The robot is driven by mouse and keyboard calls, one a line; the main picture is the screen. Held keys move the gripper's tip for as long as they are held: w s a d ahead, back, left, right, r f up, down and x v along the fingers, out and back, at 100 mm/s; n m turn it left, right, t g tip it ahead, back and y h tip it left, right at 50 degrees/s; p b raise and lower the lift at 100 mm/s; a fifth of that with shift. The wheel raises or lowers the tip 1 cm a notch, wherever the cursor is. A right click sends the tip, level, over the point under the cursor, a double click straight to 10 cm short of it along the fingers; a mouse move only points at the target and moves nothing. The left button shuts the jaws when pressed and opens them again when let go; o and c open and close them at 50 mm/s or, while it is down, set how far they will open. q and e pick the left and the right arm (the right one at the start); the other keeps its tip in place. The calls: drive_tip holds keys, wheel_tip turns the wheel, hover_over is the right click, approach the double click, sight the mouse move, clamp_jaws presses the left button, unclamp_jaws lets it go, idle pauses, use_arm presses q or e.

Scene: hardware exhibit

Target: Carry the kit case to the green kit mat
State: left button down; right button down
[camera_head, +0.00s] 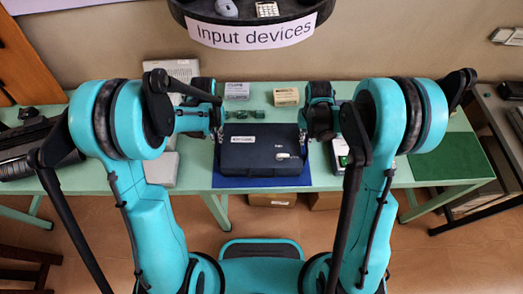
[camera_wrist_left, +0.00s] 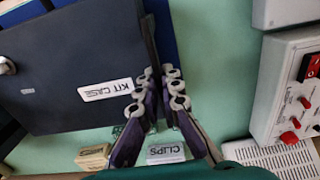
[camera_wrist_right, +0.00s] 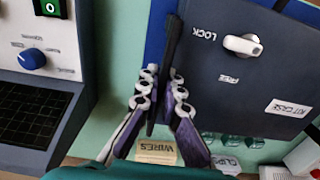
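The dark kit case (camera_head: 250,158) lies flat on a blue mat (camera_head: 230,182) at the middle of the green table. Its label also shows in the left wrist view (camera_wrist_left: 105,90). A white knob (camera_wrist_right: 242,44) on its lid has its lever towards the word LOCK. My left gripper (camera_wrist_left: 157,85) is at one side of the case, its fingers close together around a dark side handle. My right gripper (camera_wrist_right: 163,85) is at the opposite side, its fingers shut on the black side handle (camera_wrist_right: 172,45). The green kit mat (camera_head: 452,160) lies bare at the right end of the table.
Clips (camera_head: 237,90) and wires (camera_head: 287,96) boxes and small green parts stand behind the case. A device with a blue knob (camera_wrist_right: 33,57) stands between the case and the green mat. Grey devices (camera_head: 163,165) stand left of the case. A dark side table (camera_head: 500,130) is at far right.

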use_arm(q)
drive_tip(key=shift+r, duration=0.15)
use_arm(e)
drive_tip(key=shift+r, duration=0.1)
